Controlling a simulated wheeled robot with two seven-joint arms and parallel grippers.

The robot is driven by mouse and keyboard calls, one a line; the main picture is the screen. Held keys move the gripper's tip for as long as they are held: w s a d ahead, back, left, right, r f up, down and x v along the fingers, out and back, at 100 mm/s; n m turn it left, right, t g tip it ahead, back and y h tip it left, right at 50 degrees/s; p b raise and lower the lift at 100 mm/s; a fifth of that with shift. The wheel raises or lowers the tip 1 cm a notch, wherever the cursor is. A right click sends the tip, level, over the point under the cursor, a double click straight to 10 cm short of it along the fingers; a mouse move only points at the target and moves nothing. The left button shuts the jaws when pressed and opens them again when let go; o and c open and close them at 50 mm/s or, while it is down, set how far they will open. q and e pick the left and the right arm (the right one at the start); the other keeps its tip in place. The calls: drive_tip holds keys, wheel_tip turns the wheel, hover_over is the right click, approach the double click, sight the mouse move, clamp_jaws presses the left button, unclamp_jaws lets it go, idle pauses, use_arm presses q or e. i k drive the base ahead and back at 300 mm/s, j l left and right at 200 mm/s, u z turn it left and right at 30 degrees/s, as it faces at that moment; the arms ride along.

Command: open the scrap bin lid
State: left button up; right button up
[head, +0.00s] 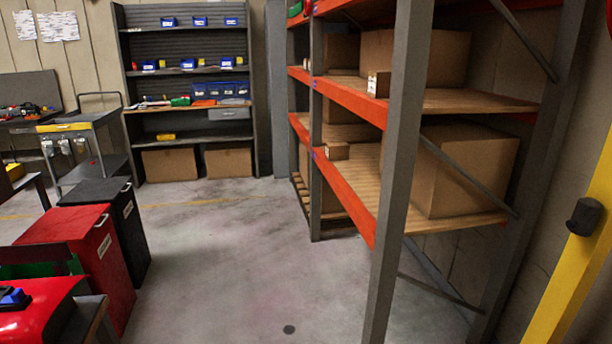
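A red bin (112,270) with a flat red lid (62,224) stands at the lower left in the head view. A black bin (130,235) with a flat dark lid (92,191) stands just behind it. Both lids look shut. Each bin has a small pale label on its right side, too small to read, so I cannot tell which one is the scrap bin. Neither of my grippers is in view.
A tall orange and grey rack (392,150) with cardboard boxes fills the right. A grey shelf unit (190,112) stands at the back, with a grey cart (90,120) to its left. A table corner (92,318) juts in at lower left. The middle floor (225,250) is clear.

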sight(71, 224)
drive_tip(key=i+u, duration=0.3)
drive_tip(key=i, duration=0.45)
drive_tip(key=i+l+u, duration=0.3)
drive_tip(key=i, duration=0.4)
drive_tip(key=i+j, duration=0.15)
drive_tip(key=i, duration=1)
drive_tip(key=i+j+u, duration=0.15)
drive_tip(key=i, duration=1.05)
drive_tip(key=i+l, duration=0.1)
drive_tip(key=i, duration=1.05)
drive_tip(key=i+l, duration=0.1)
drive_tip(key=i, duration=1)
drive_tip(key=i+j+u, duration=0.15)
drive_tip(key=i, duration=0.95)
drive_tip(key=i+j+u, duration=0.15)
drive_tip(key=i, duration=0.95)
